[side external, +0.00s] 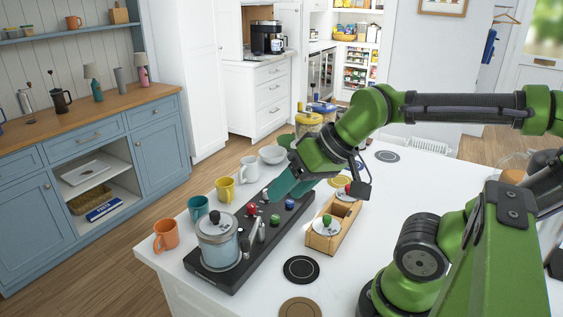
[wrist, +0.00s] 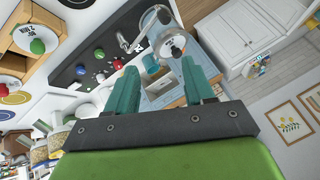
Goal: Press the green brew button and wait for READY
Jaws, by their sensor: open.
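A dark console (side external: 225,278) lies on the white counter in the side view, and it also shows in the wrist view (wrist: 66,75). The green button (side external: 275,219) sits on it near the red button (side external: 250,208) and the blue button (side external: 289,204). In the wrist view the green button (wrist: 101,77) is left of my fingers, near the red (wrist: 99,54) and blue (wrist: 80,70) buttons. My gripper (side external: 283,187) has teal fingers, spread apart and empty, above the console's far part; it also shows in the wrist view (wrist: 160,84). No READY sign is readable.
A lidded glass pot (side external: 217,246) and a metal spout (side external: 260,230) stand at the console's near end. Several mugs, including an orange one (side external: 166,235), line its left side. A wooden holder (side external: 323,241) with coloured-knob lids stands to its right.

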